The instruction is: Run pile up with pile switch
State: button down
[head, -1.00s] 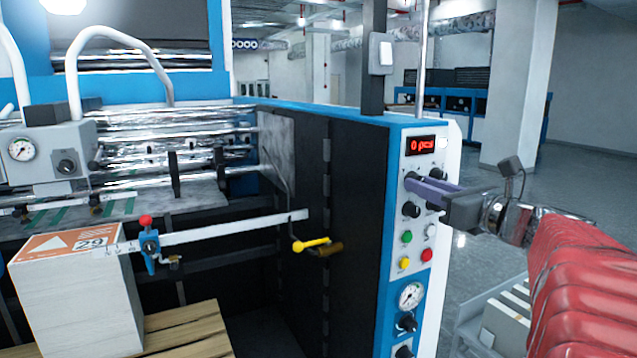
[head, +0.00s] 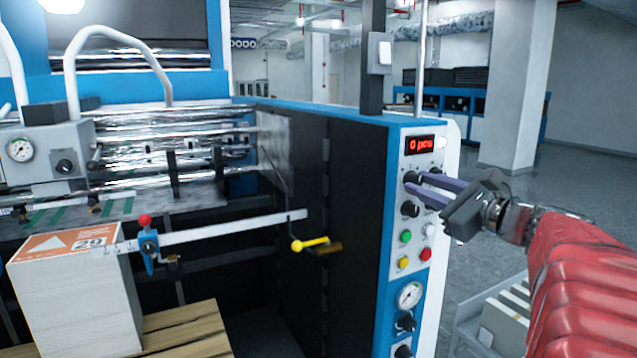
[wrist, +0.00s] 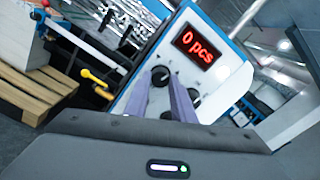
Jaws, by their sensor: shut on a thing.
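My gripper (head: 414,184) reaches in from the right to the control panel (head: 427,230) on the blue machine. Its two purple fingers are shut on the upper-left black knob (head: 410,176). In the wrist view the fingertips (wrist: 162,80) lie on either side of this knob (wrist: 160,74). I cannot read any label that tells which knob is the pile switch. The display (head: 420,144) above reads "0 pcs". The pile (head: 75,290), a tall white stack with an orange top sheet, stands at the lower left.
Other black knobs, such as the lower-left one (head: 411,209), sit close to the fingers. Green (head: 406,237), red (head: 426,254) and yellow (head: 403,262) buttons lie below. A wooden pallet (head: 185,335) is under the pile. A ruler bar (head: 220,231) runs above it.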

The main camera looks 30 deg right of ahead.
jog(key=shift+n, duration=1.6)
jog(key=c, duration=1.5)
grip_release()
jog(key=shift+s+d, duration=0.15)
jog(key=shift+s, duration=6.75)
